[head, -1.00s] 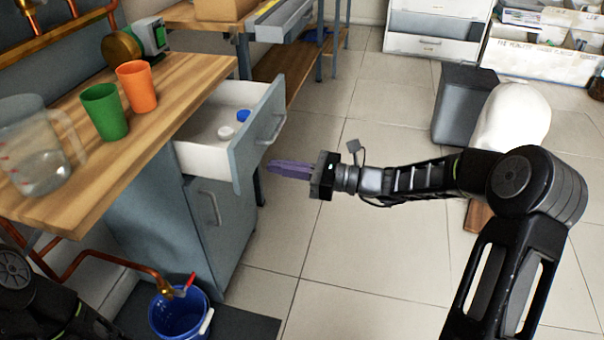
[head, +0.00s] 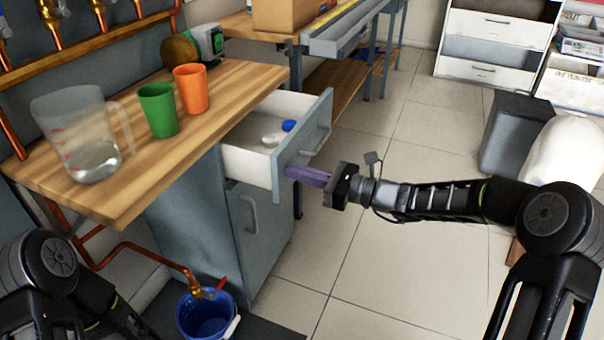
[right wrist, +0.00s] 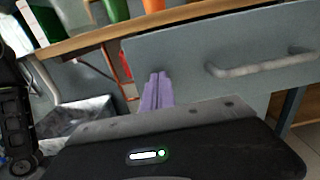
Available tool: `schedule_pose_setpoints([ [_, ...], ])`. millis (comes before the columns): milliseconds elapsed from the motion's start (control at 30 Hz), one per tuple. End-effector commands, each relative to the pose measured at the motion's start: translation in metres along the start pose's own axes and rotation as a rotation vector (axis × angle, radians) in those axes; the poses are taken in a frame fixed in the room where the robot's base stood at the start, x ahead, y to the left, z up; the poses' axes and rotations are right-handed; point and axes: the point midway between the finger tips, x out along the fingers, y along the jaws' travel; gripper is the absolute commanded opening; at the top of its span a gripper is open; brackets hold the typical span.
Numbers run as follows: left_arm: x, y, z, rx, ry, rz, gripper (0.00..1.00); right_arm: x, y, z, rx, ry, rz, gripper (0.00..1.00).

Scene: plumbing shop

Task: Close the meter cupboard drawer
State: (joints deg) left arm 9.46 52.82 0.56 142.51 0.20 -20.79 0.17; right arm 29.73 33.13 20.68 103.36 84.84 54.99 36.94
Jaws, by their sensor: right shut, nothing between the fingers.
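The meter cupboard drawer (head: 248,166) stands open below the wooden worktop, its grey front (head: 304,140) pulled out from the cabinet. A bar handle shows on the front, also in the right wrist view (right wrist: 260,64). A blue and a white round item lie inside. My right gripper (head: 288,172) is shut and empty, its purple fingers at the near lower part of the drawer front. In the right wrist view the fingertips (right wrist: 158,78) overlap the front's lower left corner; I cannot tell whether they touch. My left gripper is out of view.
A clear jug (head: 80,130), a green cup (head: 158,110) and an orange cup (head: 191,89) stand on the worktop (head: 130,190). The cupboard door (head: 258,225) below is shut. A blue bucket (head: 205,318) stands under a copper pipe.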

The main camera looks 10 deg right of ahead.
Motion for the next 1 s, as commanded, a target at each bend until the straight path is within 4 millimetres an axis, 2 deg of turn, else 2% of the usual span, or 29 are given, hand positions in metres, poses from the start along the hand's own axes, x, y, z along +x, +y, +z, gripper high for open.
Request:
schedule_pose_setpoints([
  [167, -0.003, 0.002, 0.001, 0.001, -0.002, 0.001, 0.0, 0.025, 0.002, 0.002, 0.001, -0.003, 0.004, 0.0],
  [633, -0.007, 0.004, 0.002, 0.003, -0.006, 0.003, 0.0, 0.118, 0.002, 0.001, 0.0, -0.003, 0.004, 0.0],
  [800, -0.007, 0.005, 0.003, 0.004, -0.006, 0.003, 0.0, 0.137, 0.001, 0.001, 0.001, -0.002, 0.003, 0.0],
  [1000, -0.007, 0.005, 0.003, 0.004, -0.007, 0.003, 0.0, 0.143, 0.0, 0.001, 0.0, -0.002, -0.001, 0.0],
])
